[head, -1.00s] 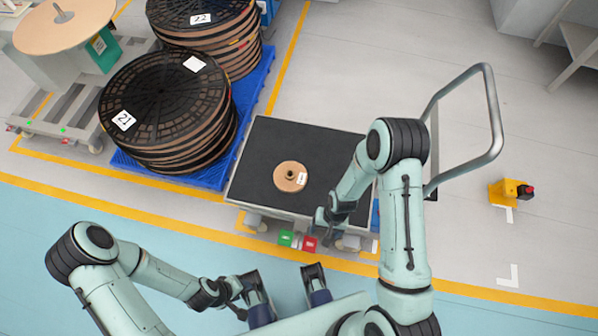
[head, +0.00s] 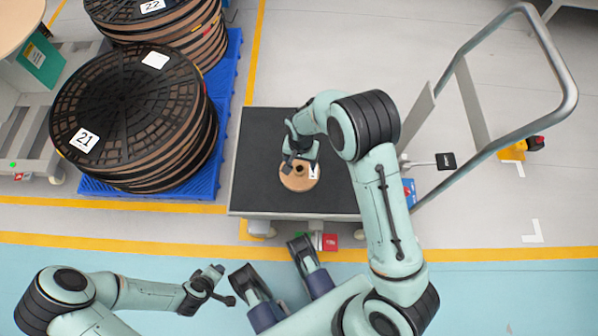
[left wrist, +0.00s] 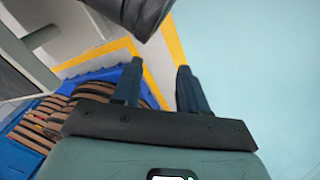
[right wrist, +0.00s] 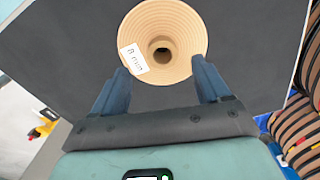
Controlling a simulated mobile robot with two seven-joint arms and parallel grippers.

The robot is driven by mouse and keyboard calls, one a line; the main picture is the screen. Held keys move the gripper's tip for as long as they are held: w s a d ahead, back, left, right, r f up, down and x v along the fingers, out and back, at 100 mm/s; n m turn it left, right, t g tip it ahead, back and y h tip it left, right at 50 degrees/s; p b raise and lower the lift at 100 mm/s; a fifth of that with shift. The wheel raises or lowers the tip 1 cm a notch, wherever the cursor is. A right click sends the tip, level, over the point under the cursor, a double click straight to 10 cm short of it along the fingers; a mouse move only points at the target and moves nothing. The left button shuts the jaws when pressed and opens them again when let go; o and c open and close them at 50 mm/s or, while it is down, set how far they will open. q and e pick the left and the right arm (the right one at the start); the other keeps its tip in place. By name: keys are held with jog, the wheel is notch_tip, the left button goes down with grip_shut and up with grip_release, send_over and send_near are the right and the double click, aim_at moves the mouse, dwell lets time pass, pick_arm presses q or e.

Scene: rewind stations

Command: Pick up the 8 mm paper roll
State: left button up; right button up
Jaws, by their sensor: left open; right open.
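The 8 mm paper roll (head: 298,180) is a tan disc with a dark hole in its middle. It lies flat on the black top of a cart (head: 262,150). In the right wrist view the roll (right wrist: 178,32) shows a white label reading 8 mm. My right gripper (head: 300,160) is over the roll in the head view. Its open fingers (right wrist: 160,78) point at the roll's near edge in the right wrist view; whether they touch it I cannot tell. My left gripper (left wrist: 155,85) is open and empty, away from the cart, over the blue floor.
Stacks of dark reels, one labelled 21 (head: 130,115), stand on a blue pallet (head: 222,110) left of the cart. A metal handle (head: 555,60) rises at the cart's right. A yellow device (head: 513,150) sits on the floor further right.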

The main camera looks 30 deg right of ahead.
aim_at(299, 167)
jog(key=shift+f, duration=0.5)
jog(key=f+b, duration=0.1)
jog(key=f, duration=0.1)
jog(key=f+b, duration=0.1)
jog(key=f, duration=0.1)
jog(key=shift+w+f, duration=0.2)
jog(key=shift+f, duration=0.1)
pick_arm(q)
jog(key=shift+g, duration=0.6)
jog(key=s+f, duration=0.1)
jog(key=f, duration=0.1)
jog(key=s+a+f, duration=0.1)
jog(key=s, duration=0.1)
jog(key=shift+f, duration=0.35)
pick_arm(e)
jog(key=shift+r, duration=0.1)
jog(key=shift+c, duration=0.3)
jog(key=shift+a, duration=0.1)
jog(key=c, duration=1.2)
pick_arm(q)
jog(key=shift+w, duration=0.1)
